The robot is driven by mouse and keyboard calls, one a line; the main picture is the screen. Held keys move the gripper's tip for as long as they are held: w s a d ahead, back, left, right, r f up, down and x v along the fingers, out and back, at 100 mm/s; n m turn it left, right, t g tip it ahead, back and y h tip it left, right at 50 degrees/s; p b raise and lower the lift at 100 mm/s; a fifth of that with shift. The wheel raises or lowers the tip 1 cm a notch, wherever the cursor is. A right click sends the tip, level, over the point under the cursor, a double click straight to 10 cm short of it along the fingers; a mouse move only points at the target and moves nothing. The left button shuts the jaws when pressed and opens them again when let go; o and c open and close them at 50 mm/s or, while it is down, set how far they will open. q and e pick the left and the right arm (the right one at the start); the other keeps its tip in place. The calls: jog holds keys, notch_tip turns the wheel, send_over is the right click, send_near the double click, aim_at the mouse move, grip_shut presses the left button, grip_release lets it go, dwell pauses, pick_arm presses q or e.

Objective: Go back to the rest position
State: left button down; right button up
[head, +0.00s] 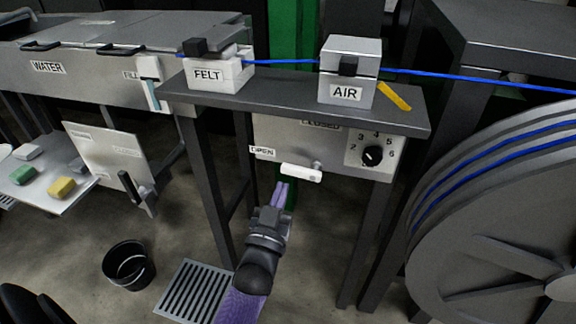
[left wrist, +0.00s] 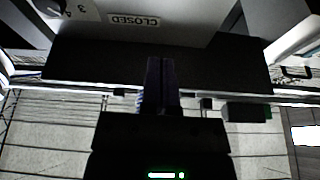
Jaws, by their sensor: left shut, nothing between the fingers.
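My left gripper (head: 281,193) is in the lower middle of the head view, with its purple fingers together and nothing between them. It is below the white lever handle (head: 301,173) on the grey control panel (head: 330,150), apart from it as far as I can tell. The left wrist view shows the dark shut fingers (left wrist: 161,84) pointing up toward the panel with the CLOSED label (left wrist: 134,20). The blue cable (head: 440,76) runs through the FELT box (head: 221,74) and the AIR box (head: 350,70). My right gripper does not show.
A dark metal table (head: 290,92) carries both boxes, its legs on either side of my left arm. A large cable reel (head: 500,225) stands at the right. The WATER trough (head: 100,65), a side shelf with sponges (head: 62,188), a black bucket (head: 129,265) and a floor grate (head: 190,292) are at the left.

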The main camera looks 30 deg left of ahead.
pick_arm(q)
jog(key=shift+s+d+f, duration=0.15)
jog(key=shift+s+f, duration=0.1)
jog(key=shift+s, duration=0.3)
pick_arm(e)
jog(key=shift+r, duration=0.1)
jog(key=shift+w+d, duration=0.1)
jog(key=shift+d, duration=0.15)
